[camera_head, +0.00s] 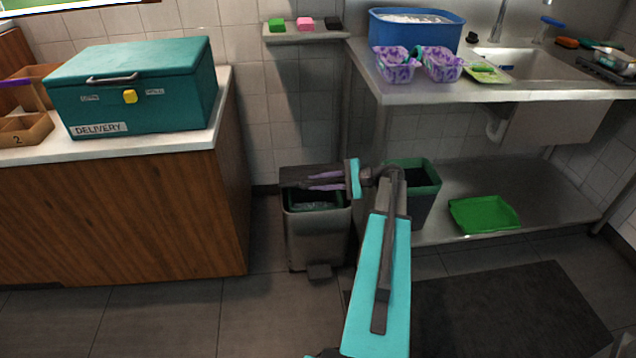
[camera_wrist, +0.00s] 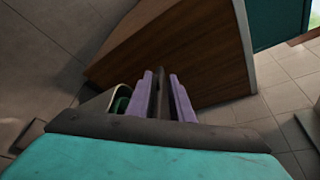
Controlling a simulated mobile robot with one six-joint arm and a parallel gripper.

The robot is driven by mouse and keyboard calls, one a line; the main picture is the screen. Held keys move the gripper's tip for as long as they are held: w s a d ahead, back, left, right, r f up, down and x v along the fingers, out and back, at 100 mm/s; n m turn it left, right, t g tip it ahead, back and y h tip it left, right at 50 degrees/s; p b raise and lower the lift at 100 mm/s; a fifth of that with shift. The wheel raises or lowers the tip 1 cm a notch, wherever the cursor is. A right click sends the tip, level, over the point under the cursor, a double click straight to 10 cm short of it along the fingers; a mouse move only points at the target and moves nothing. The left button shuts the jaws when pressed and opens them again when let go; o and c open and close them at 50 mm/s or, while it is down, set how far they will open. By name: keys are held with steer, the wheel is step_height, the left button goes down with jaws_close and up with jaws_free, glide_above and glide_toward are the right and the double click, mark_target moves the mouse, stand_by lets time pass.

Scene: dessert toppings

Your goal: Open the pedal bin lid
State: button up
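The grey pedal bin (camera_head: 316,240) stands on the floor beside the wooden counter, its pedal (camera_head: 320,271) at the front. Its dark lid (camera_head: 300,172) appears raised at the back, and a green-edged liner shows in the open mouth. My gripper (camera_head: 322,181) reaches in from the right over the bin, with its purple fingers at the lid. In the wrist view, the fingers (camera_wrist: 163,95) lie on either side of the dark lid edge (camera_wrist: 159,82) and appear closed on it. The bin's mouth (camera_wrist: 118,104) shows to the left there.
A green-rimmed bin (camera_head: 424,190) stands just right of the pedal bin, partly behind my arm. The wooden counter (camera_head: 120,220) with a teal delivery box (camera_head: 140,90) is on the left. A steel sink bench (camera_head: 500,92) and lower shelf with a green tray (camera_head: 483,214) are right.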

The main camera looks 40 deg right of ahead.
steer(key=s+a+r+p, duration=0.1)
steer(key=s+a, duration=0.7)
steer(key=s, duration=0.4)
steer(key=shift+a+r+p, duration=0.15)
steer(key=shift+a+p, duration=0.1)
steer(key=shift+p, duration=0.05)
steer(key=shift+w+a+r, duration=0.1)
steer(key=shift+w, duration=0.05)
stand_by(0.5)
